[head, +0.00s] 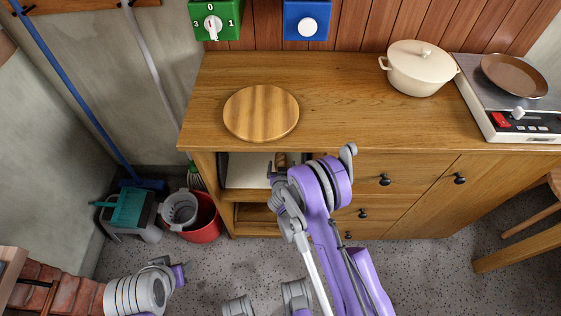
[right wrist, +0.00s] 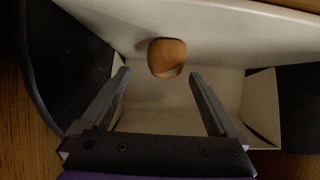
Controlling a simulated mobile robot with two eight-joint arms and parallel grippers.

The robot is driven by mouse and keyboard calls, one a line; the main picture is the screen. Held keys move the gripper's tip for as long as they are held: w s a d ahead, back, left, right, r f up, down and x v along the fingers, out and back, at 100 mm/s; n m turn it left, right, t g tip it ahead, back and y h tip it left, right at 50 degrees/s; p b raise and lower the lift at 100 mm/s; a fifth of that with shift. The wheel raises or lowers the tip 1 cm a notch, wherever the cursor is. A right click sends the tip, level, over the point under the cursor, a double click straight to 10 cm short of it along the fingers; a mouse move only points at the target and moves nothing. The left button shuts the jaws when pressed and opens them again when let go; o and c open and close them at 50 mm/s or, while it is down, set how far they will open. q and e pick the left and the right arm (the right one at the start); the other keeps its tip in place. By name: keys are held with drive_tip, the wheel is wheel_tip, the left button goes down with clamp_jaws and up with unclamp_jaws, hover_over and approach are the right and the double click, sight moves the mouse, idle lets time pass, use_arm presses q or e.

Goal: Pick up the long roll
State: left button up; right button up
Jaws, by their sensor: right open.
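The long roll (right wrist: 167,57) shows in the right wrist view as a rounded brown end against the pale inside of a white box (right wrist: 262,100). In the head view a small brown part of the roll (head: 281,160) shows in the cabinet's open upper compartment, mostly hidden by my right arm. My right gripper (right wrist: 160,88) is open and empty, its two fingers apart, pointing into the box. The roll's end lies beyond the fingertips, between their lines, not touched. In the head view my right gripper (head: 273,177) is at the compartment opening, partly hidden. My left gripper is not visible.
The wooden cabinet (head: 340,110) carries a round board (head: 261,112), a cream pot (head: 418,68) and a hob with a brown pan (head: 515,75). A red bucket (head: 205,222) stands left of it. The compartment's walls and box sides leave little room around my gripper.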

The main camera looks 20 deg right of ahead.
sight(280, 163)
drive_tip(key=x, duration=0.4)
drive_tip(key=shift+a+f, duration=0.15)
drive_tip(key=shift+a, duration=0.25)
drive_tip(key=shift+w+d+f, duration=0.15)
drive_tip(key=shift+w+f, duration=0.05)
drive_tip(key=shift+w, duration=0.2)
drive_tip(key=c, duration=1.4)
drive_tip(key=shift+r, duration=0.15)
